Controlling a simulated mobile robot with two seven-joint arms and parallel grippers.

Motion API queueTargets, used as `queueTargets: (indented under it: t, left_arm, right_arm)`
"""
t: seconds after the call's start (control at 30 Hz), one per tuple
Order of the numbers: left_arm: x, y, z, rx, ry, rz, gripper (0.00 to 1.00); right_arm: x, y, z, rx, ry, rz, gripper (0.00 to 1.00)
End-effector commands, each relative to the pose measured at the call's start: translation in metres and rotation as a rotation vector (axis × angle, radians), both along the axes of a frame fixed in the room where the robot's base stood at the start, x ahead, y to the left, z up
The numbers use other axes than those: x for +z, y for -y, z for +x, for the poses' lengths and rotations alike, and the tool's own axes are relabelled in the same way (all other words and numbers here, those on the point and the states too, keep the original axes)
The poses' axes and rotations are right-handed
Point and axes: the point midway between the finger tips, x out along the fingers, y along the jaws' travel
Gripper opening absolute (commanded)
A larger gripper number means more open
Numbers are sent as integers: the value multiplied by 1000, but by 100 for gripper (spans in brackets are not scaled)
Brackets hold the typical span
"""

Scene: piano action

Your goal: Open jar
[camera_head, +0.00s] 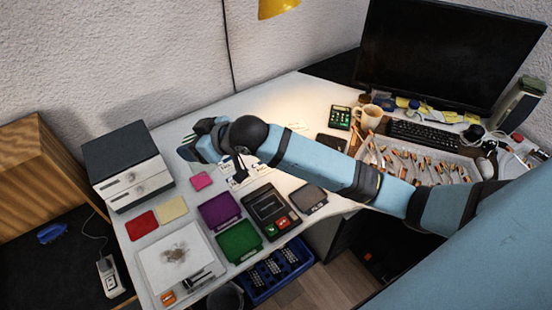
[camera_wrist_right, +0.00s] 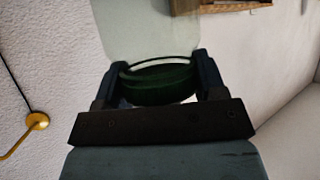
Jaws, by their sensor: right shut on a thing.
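My right gripper (camera_wrist_right: 153,88) is shut on the jar (camera_wrist_right: 155,83). In the right wrist view a dark green round part of the jar lies between the two dark fingers, and a pale see-through shape extends beyond it. I cannot tell clearly where lid and body meet. In the head view the right arm reaches across the desk to the left, and its gripper (camera_head: 190,147) is above the desk near the back wall. The hand and wrist hide most of the jar there. My left gripper is in neither view.
A two-drawer grey box (camera_head: 127,168) stands on the desk at left. Purple (camera_head: 219,211) and green (camera_head: 239,241) trays, a dark card device (camera_head: 270,212) and a white scale-like plate (camera_head: 165,270) lie in front. A monitor (camera_head: 440,50), keyboard (camera_head: 424,136) and mug (camera_head: 369,116) are at right.

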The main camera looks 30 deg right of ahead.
Motion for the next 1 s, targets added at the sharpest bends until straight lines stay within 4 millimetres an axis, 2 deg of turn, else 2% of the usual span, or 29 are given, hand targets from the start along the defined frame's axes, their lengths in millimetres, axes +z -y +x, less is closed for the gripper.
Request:
queueTargets:
  t: [0.03, 0.23, 0.4, 0.5, 0.63, 0.77, 0.87, 1.0]
  left_arm:
    - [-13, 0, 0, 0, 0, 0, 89]
    - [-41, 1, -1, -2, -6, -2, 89]
    - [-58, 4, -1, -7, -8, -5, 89]
    - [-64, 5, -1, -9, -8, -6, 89]
    - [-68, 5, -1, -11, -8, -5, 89]
    - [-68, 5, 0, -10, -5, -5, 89]
    - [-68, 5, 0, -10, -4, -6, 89]
    - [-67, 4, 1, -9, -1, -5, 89]
  right_arm:
    - [-11, 18, 8, -47, -4, 5, 0]
    - [-38, 117, 35, -265, -6, 7, 0]
    - [-65, 196, 38, -425, -6, 7, 0]
    - [-77, 232, 35, -493, -4, 6, 0]
    - [-87, 261, 30, -549, -2, 8, 0]
    - [-95, 273, 28, -572, -2, 8, 0]
    - [-113, 275, 27, -575, -5, 7, 0]
    - [-150, 274, 27, -575, -6, 8, 0]
